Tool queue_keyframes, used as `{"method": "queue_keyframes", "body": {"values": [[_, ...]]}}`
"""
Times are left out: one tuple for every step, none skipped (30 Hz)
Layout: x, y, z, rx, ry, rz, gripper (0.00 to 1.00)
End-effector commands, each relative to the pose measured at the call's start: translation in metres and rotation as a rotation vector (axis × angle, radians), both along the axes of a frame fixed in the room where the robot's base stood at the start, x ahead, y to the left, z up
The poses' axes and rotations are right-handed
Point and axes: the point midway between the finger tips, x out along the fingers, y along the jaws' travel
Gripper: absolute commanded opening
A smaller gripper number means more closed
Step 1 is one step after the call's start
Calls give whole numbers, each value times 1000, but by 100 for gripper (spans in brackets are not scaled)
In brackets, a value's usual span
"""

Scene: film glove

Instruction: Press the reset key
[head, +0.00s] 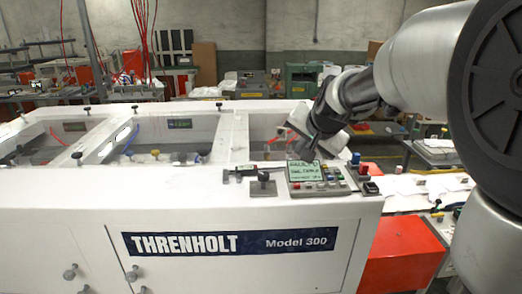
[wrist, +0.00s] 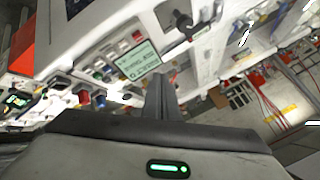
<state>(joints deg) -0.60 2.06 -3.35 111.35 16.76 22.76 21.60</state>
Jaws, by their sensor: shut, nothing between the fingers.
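A grey control panel (head: 325,189) with a lit green display (head: 304,171) sits on the right end of the white machine top. Small red, white and green keys line the panel below and beside the display. Their labels are too small to read, so I cannot tell which one is the reset key. In the wrist view the display (wrist: 138,60) is left of my fingers, with keys (wrist: 108,78) along its edge. My gripper (head: 305,151) is shut and empty, close above the panel's far side; its fingers (wrist: 160,98) are together in the wrist view. I cannot tell whether they touch anything.
A blue knob (head: 355,159) and a red button (head: 363,169) stand at the panel's right. A dark clamp-like fitting (head: 240,173) lies left of the display. Open machine bays (head: 165,150) lie farther left. A red box (head: 403,255) is below right.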

Motion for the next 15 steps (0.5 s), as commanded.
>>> {"method": "queue_keyframes", "body": {"values": [[6, -1, -1, 9, -2, -11, 0], [9, -1, -1, 13, -4, -16, 0], [12, -2, -1, 16, -8, -22, 0], [14, -2, -1, 18, -10, -24, 0], [15, -2, -1, 20, -12, -27, 0], [16, -2, -1, 21, -12, -29, 0], [16, -2, -1, 22, -13, -29, 0], [16, -2, -1, 22, -13, -30, 0], [16, -2, -1, 22, -13, -30, 0], [16, -2, -1, 22, -13, -30, 0], [16, -2, -1, 22, -13, -30, 0], [16, -2, -1, 22, -13, -29, 0], [16, -2, -1, 21, -12, -29, 0], [16, -2, -1, 21, -12, -29, 0], [16, -2, -2, 21, -12, -29, 0]]}}
